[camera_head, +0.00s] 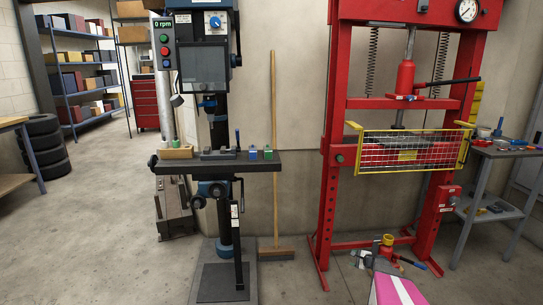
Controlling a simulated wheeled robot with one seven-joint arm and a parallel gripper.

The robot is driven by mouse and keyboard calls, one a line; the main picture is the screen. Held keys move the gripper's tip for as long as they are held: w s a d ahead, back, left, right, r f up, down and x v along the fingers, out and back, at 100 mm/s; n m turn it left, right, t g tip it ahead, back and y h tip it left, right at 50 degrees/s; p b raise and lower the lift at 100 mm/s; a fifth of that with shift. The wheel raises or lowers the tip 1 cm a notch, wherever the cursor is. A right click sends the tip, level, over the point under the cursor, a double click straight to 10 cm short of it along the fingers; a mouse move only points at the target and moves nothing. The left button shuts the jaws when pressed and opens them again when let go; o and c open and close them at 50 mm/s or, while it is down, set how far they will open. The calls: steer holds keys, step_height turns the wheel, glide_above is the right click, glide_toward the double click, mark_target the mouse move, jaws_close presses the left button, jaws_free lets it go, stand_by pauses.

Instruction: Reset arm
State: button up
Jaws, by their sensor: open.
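A drill press (208,190) stands left of centre, with a broom (275,150) against the wall. A red shop press (335,195) stands right of it. A small yellow-topped object (388,241) and a magenta-and-white object (398,290) show low on the right. Floor (110,240) at left is clear.

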steer(key=s+a+r+n+g+y, duration=0.1)
steer(key=s+a+r+n+g, duration=0.15)
steer(key=s+a+r, duration=0.35)
steer(key=s+a+r+n+g, duration=0.2)
steer(key=a+r+n, duration=0.2)
steer(key=a, duration=0.4)
steer(key=s+a+r+n+g+h, duration=0.3)
steer(key=s+a+r+n, duration=0.3)
steer(key=s, duration=0.6)
steer(key=s+a+r+n+g+h, duration=0.3)
steer(key=s+a+r+n+h, duration=0.1)
steer(key=s+r, duration=0.7)
steer(key=s+a+n, duration=0.1)
steer(key=a, duration=0.1)
steer(key=shift+a+r+n, duration=0.25)
steer(key=shift+a+n, duration=0.1)
